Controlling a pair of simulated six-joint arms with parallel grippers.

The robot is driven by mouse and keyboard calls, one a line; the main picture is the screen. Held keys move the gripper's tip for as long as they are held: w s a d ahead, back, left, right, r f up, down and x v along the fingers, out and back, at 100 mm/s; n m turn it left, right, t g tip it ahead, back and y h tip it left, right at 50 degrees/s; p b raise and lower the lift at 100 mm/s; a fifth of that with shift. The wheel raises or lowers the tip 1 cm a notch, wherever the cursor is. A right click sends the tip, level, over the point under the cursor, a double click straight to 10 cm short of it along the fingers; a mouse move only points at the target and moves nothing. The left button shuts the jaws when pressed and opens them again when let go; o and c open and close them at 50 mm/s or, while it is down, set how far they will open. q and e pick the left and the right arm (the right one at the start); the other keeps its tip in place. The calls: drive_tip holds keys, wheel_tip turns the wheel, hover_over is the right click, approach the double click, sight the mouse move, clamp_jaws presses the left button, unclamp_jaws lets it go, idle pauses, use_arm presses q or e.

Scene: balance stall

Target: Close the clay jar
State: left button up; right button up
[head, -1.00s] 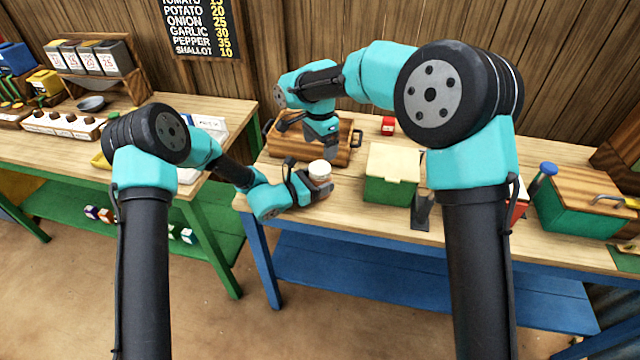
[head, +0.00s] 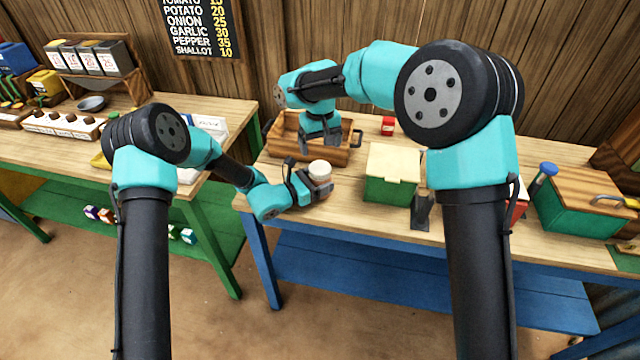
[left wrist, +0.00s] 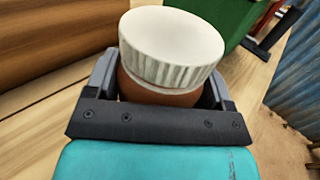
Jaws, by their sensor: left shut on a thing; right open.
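The clay jar (head: 322,184) is at the front left of the blue-legged table, with a ribbed white lid (head: 320,167) on top. In the left wrist view the jar's brown body (left wrist: 150,93) shows below the white lid (left wrist: 172,42), which looks slightly tilted in that view. Whether the lid is seated tightly cannot be told. My left gripper (head: 318,188) is shut around the jar body, one finger on each side. My right gripper (head: 322,143) is open and empty, pointing down behind and above the jar, in front of the wooden crate.
The wooden crate (head: 282,143) stands behind the jar. A green box with a cream lid (head: 393,162) is to the right, and a small red box (head: 388,125) is at the back. Bare tabletop (head: 350,207) lies between jar and green box.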

sight(320, 167)
drive_tip(key=n, duration=0.6)
drive_tip(key=shift+n, duration=0.3)
drive_tip(key=n, duration=1.1)
drive_tip(key=shift+n, duration=0.4)
drive_tip(key=n, duration=0.6)
drive_tip(key=shift+f, duration=4)
